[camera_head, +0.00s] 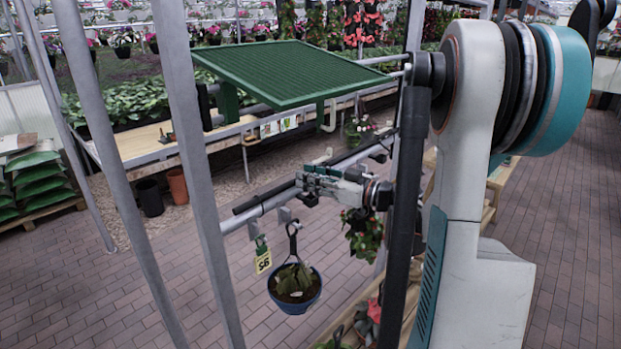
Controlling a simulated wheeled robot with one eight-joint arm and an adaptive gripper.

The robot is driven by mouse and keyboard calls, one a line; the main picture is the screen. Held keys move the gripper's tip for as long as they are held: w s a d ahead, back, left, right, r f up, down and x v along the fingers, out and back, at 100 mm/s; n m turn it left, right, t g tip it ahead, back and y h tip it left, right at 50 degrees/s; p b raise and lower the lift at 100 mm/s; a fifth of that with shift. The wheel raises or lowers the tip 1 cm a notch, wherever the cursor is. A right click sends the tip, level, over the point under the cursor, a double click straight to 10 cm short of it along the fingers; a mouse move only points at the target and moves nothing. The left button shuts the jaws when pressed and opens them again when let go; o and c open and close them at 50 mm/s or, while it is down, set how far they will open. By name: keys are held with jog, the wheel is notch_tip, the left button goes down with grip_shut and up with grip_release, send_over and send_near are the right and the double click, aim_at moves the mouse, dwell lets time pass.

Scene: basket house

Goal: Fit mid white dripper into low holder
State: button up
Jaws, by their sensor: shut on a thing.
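My gripper (308,186) is beside the sloping grey pipe (262,208), its fingers pointing left. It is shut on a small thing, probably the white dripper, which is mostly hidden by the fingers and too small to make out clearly. Small pale clip-like pieces sit along the pipe, one at the lower left (285,214) and another near the upper right (323,157). They may be holders, but I cannot tell which is the low one. I cannot tell whether the held thing touches any of them.
A green slatted panel (290,72) is above. Grey upright posts (200,160) stand at left. A potted flowering plant (361,228) hangs behind my wrist.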

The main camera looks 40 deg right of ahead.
jog(key=shift+f, duration=0.2)
jog(key=shift+f+b, duration=1.35)
jog(key=shift+b, duration=0.25)
jog(key=o, duration=0.8)
jog(key=v, duration=1.2)
jog(key=shift+w, duration=0.1)
